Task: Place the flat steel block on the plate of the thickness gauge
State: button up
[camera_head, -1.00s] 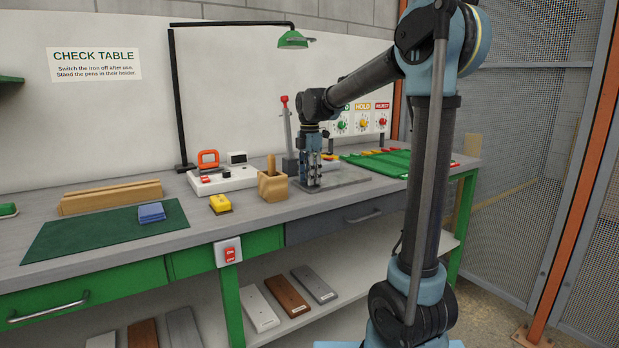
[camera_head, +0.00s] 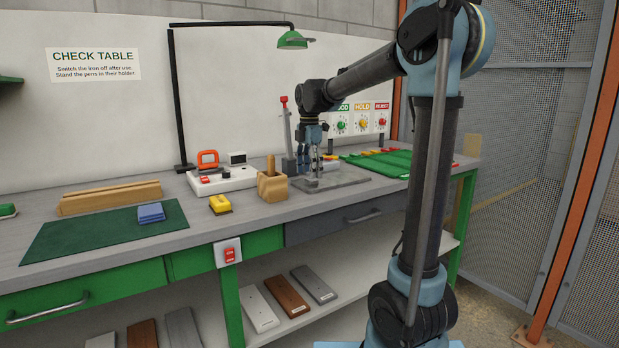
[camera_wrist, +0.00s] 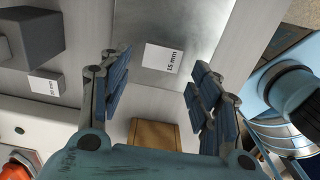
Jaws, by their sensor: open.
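My gripper (camera_head: 312,178) is open and points down over a broad, flat grey steel piece (camera_head: 348,179) on the bench. In the wrist view the open fingers (camera_wrist: 158,90) stand either side of a white "15 mm" label on this brushed steel surface (camera_wrist: 205,25). Nothing shows held between them. I cannot tell whether the label sits on a separate thin block or on the broad piece itself. A grey upright with a red top (camera_head: 287,130), possibly part of the gauge, stands just left of my gripper. A dark grey block (camera_wrist: 28,35) and a "20 mm" label show at the wrist view's left.
A wooden pen holder (camera_head: 272,187) stands close in front-left of my gripper. A white unit (camera_head: 222,180) with an orange handle and a yellow box (camera_head: 220,204) are further left. A green mat (camera_head: 100,232) bears a blue block (camera_head: 151,213).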

aim_at(309, 180)
notch_tip(309, 180, up, 10)
jog(key=s+d+f+m, duration=0.5)
jog(key=s+d+m, duration=0.2)
jog(key=s+d, duration=0.15)
jog(key=s+d+f+m, duration=0.4)
jog(key=s+f+m, duration=0.2)
jog(key=s+f, duration=0.1)
jog(key=s+d+f+m+t, duration=0.1)
jog(key=s+d+f+m, duration=0.4)
jog(key=s+f, duration=0.3)
jog(key=s+d+f+m+t, duration=0.1)
jog(key=s+d+f+m, duration=0.3)
jog(key=s+f+m, duration=0.2)
notch_tip(309, 180, down, 5)
jog(key=shift+s+d+r+m, duration=0.15)
jog(key=shift+s+d+m, duration=0.2)
jog(key=shift+s, duration=0.6)
jog(key=shift+w+f, duration=0.2)
jog(key=shift+w, duration=0.3)
